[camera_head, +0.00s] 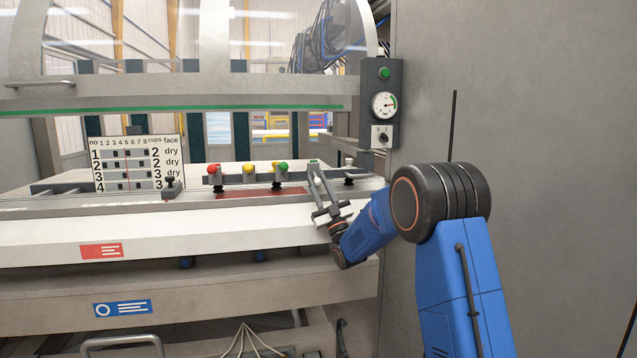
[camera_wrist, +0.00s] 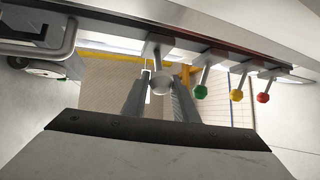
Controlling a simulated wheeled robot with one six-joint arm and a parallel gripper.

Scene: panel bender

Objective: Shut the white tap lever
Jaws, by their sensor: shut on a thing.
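The white tap lever (camera_wrist: 161,84) shows in the wrist view as a pale round knob on a short grey stem, under a grey rail. My gripper (camera_wrist: 160,86) has its two fingers on either side of this knob and is shut on it. In the head view my gripper (camera_head: 314,169) reaches in from the right to the rail, just right of the green tap lever (camera_head: 282,168). There the fingers hide most of the white lever, so its exact angle cannot be told.
Yellow (camera_head: 249,169) and red (camera_head: 213,170) tap levers stand further left on the rail. A chart board (camera_head: 138,164) stands behind the bench at left. A gauge box (camera_head: 382,104) hangs on the upright at right.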

